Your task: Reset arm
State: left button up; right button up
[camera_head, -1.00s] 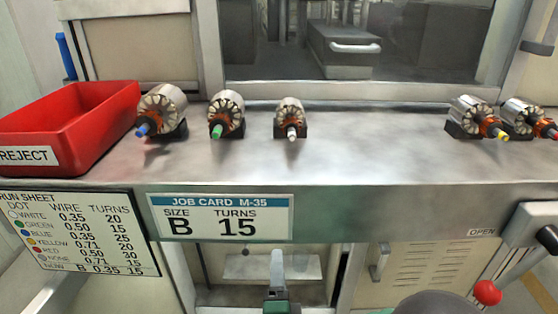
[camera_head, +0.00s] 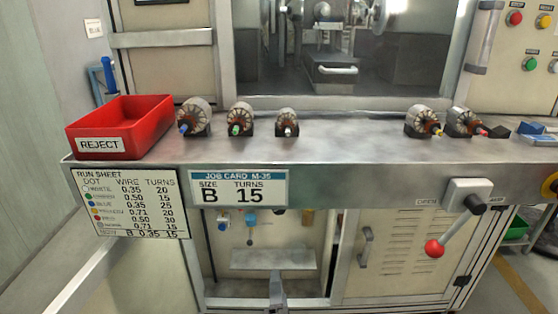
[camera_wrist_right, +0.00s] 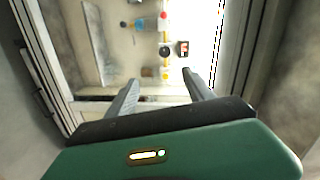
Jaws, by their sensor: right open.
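My right gripper (camera_head: 277,290) shows at the bottom middle of the head view, in front of the bench and below its edge. In the right wrist view its two fingers (camera_wrist_right: 160,92) stand apart with nothing between them. My left gripper is in neither view. Several armatures lie in cradles on the bench (camera_head: 340,150): one with a blue shaft tip (camera_head: 197,116), one green (camera_head: 240,119), one white (camera_head: 287,121), one yellow (camera_head: 420,120) and one red (camera_head: 463,121). The right gripper touches none of them.
A red REJECT bin (camera_head: 130,122) stands at the bench's left end. The job card (camera_head: 238,188) reads B, 15 turns; the run sheet (camera_head: 130,204) hangs beside it. A red-knobbed lever (camera_head: 435,248) juts out at right. The bench middle is clear.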

jog(key=s+d+r+n+g+y+p, duration=0.1)
jog(key=d+r+n+g+p, duration=0.35)
jog(key=r+p, duration=0.55)
jog(key=s+d+r+n+g+p, duration=0.1)
jog(key=d+r+n+g+p, duration=0.35)
jog(key=p, duration=0.95)
jog(key=s+d+r+n+g+h+p, duration=0.1)
jog(key=s+d+r+n+g+p, duration=0.4)
jog(key=s+d+r+p, duration=0.5)
jog(key=s+r+n+p, duration=0.1)
jog(key=s+p, duration=0.2)
jog(key=p, duration=0.1)
jog(key=shift+s+d+r+h, duration=0.15)
jog(key=shift+s+d+h, duration=0.15)
jog(key=shift+d+h, duration=0.1)
